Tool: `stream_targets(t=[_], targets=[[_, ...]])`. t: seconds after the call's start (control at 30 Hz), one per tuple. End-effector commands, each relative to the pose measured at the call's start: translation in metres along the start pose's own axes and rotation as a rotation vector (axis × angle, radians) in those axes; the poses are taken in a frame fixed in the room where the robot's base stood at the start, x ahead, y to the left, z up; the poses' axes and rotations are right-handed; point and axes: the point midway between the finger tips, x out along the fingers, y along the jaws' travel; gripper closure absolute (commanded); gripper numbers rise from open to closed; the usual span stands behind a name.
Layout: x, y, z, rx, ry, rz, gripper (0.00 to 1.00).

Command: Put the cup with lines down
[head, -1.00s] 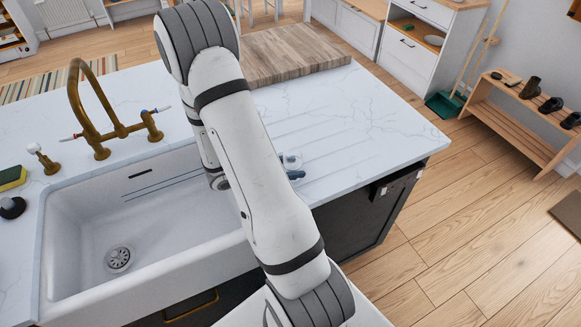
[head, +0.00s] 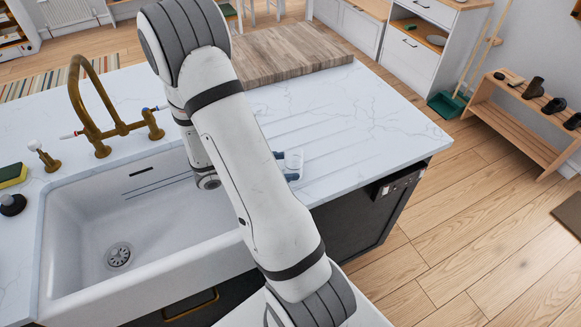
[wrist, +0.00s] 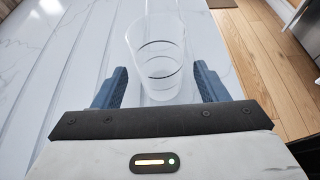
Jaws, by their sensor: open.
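The clear cup with thin dark lines (wrist: 158,62) is in the upper middle of the wrist view, upright and apparently standing on the white counter. In the head view the cup (head: 294,160) is small, beside the draining grooves right of the sink. My gripper (wrist: 160,70) is open, with one blue finger on each side of the cup's lower part. Gaps show between the fingers and the cup. In the head view my gripper (head: 285,167) is mostly hidden behind my arm; only bits of blue finger show.
The white sink (head: 75,262) with a brass faucet (head: 85,105) lies left of my arm. A wooden board (head: 290,52) lies on the counter behind. The counter right of the cup (head: 370,130) is clear up to its edge.

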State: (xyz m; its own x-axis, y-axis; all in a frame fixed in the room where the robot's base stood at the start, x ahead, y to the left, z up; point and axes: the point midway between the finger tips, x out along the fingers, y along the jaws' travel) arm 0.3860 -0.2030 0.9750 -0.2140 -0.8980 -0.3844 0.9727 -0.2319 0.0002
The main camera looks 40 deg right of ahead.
Motion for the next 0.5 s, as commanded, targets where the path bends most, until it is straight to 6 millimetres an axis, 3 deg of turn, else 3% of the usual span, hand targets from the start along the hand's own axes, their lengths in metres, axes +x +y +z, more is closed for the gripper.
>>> stream_targets(t=[0.1, 0.3, 0.5], targets=[[-0.028, 0.002, -0.003, 0.002, 0.001, 0.008, 0.33], [-0.066, 0.001, -0.002, 0.001, 0.003, 0.004, 0.33], [-0.085, 0.0, 0.0, 0.004, 0.004, -0.001, 0.33]])
